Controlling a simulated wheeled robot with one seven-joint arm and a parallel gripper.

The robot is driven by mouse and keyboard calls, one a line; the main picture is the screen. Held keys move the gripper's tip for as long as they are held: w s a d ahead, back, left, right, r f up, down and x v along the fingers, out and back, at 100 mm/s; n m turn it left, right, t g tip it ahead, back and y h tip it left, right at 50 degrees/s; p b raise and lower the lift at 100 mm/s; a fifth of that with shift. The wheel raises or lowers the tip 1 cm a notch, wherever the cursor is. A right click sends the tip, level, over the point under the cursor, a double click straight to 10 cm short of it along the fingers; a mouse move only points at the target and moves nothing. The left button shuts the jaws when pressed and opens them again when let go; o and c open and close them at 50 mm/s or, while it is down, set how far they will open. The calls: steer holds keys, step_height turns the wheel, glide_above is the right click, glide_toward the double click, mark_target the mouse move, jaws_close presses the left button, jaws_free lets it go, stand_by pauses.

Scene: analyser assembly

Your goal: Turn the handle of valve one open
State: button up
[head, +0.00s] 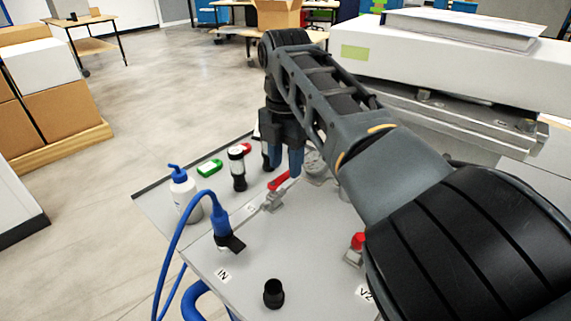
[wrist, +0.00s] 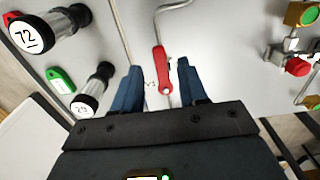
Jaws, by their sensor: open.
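The red handle of valve one (head: 278,181) sticks up at a slant from its metal body (head: 271,200) on the light grey panel. It also shows in the wrist view as a red lever (wrist: 162,68). My gripper (head: 285,171) is above the far end of the handle, blue fingers pointing down. In the wrist view my gripper (wrist: 159,65) is open, and the handle lies between its two fingers with a gap on both sides. I cannot tell how deep it sits between them. My arm hides part of the panel behind.
A second red-handled valve (head: 357,241) stands near the V2 label (head: 366,292). A blue-capped bottle (head: 185,192), a blue hose plug (head: 222,222), a black-capped vial (head: 237,168) and a green tag (head: 209,167) are left of the handle. A black knob (head: 273,293) stands at the front.

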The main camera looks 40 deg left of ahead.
mark_target(285, 174)
step_height(285, 174, up, 6)
steer(key=shift+r, duration=0.2)
stand_by(0.6)
